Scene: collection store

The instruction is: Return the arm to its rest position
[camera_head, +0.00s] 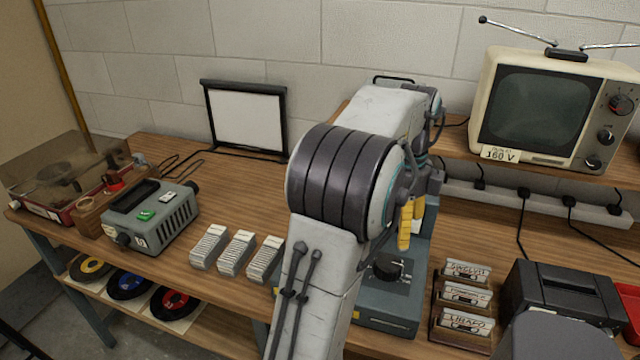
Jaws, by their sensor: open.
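My arm rises from the bottom centre and bends over at a large dark ribbed joint, reaching away over the bench. My gripper (411,222), with yellow parts, shows partly behind the arm and points down. It is open, and I see nothing held in it. It hangs above or just behind a grey-green device (385,318) with a black knob. The arm hides part of the gripper and the left part of that device. I cannot tell whether the gripper touches anything.
A slide projector (165,225), record player (68,185) and white slide stacks (237,252) stand left on the wooden bench. A small screen (247,122) stands behind. A television (545,110), cassette rack (463,325) and black box (562,290) are right. Bench is bare before the screen.

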